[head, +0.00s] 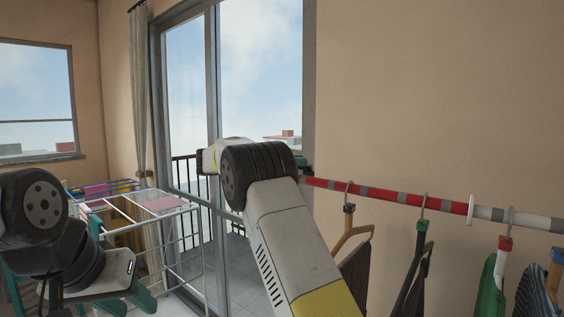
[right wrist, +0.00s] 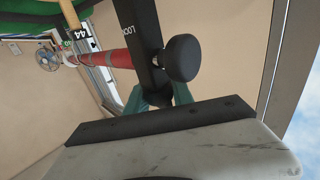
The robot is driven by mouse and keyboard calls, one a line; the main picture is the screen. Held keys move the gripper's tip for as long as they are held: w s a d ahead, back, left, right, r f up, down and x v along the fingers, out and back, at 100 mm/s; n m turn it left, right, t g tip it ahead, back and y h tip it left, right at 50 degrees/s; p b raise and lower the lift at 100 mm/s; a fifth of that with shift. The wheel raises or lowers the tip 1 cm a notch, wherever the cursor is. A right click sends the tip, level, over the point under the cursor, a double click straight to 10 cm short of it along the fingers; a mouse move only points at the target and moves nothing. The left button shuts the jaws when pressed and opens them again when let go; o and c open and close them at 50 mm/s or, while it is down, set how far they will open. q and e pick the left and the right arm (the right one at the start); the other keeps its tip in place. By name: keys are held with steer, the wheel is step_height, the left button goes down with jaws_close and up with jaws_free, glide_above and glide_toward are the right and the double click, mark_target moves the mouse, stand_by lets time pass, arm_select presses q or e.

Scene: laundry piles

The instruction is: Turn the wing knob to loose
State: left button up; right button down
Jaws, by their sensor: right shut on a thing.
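In the right wrist view a black post (right wrist: 141,27) bears the white word LOCK, and a round black knob (right wrist: 182,58) stands out from its side. My right gripper's teal fingers (right wrist: 160,96) are shut on a dark part at the post's lower end, just below the round knob. This held part looks like the wing knob, but the fingers and shadow hide its shape and setting. In the head view my right forearm and wrist hide nearly all of this gripper and the knob. My left gripper's teal parts show at the lower left, partly cut off; its jaw gap is unclear.
A red, grey and white rail (head: 389,195) runs right from my right wrist, with several hangers and clothes below it. A drying rack (head: 190,245) stands at the left. A glass door (head: 262,75) is behind my right arm. The wall above the rail is bare.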

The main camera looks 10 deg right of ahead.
steer(key=shift+s+a+m+g+y, duration=0.15)
steer(key=shift+m+g+y, duration=0.1)
steer(key=shift+m+g, duration=0.6)
steer(key=shift+s+d+m+g+y, duration=0.2)
steer(key=shift+m+g, duration=0.25)
steer(key=shift+g, duration=0.7)
steer(key=shift+r+m+g+y, duration=0.1)
steer(key=shift+m+g+y, duration=0.15)
steer(key=shift+m+g, duration=0.25)
steer(key=c, duration=1.1)
jaws_free()
